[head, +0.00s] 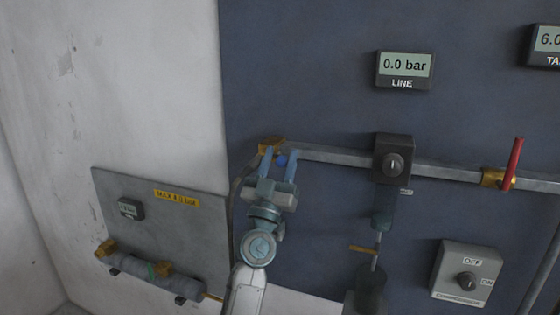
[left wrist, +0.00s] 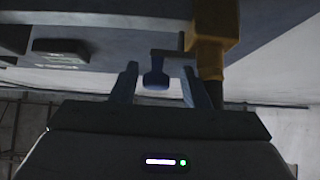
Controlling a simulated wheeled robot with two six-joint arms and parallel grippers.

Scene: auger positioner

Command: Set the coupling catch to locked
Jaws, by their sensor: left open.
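A brass coupling (head: 271,146) sits at the left end of the grey pipe, with a hose running down from it. A small blue knob (head: 282,160) is beside it; in the left wrist view the knob (left wrist: 156,78) is on a thin grey arm from the brass coupling (left wrist: 212,25). The catch's marking cannot be read. My left gripper (head: 279,164) is open, with its fingertips at the coupling. In the left wrist view the knob appears between the fingers (left wrist: 160,84); I see no grip on it. My right gripper is not in view.
A regulator (head: 393,158) and a red-handled valve (head: 513,160) are along the pipe to the right. The LINE display (head: 404,70) reads 0.0 bar. A compressor switch box (head: 465,272) is lower right. A grey panel (head: 165,215) with a cylinder (head: 150,273) is lower left.

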